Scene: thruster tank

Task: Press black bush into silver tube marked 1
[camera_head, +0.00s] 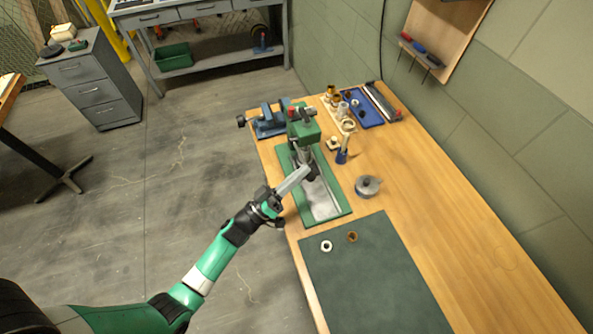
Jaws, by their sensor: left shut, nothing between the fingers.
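A green press (304,131) stands at the table's left edge, on a green base with a bare grey plate (322,203). My left gripper (300,176) is at the press, shut and empty. Its pale, narrow front end reaches over the base to a dark part below the press head. I cannot tell whether it touches this part. I cannot make out a black bush or a silver tube marked 1; the gripper and press head hide part of the working area. My right gripper is not in view.
A white ring (327,246) and a brass ring (352,237) lie on the dark mat (375,285). A round grey piece (368,186) and a blue-based stand (342,156) are right of the press. A blue vise (268,121) and blue tray (362,108) are behind.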

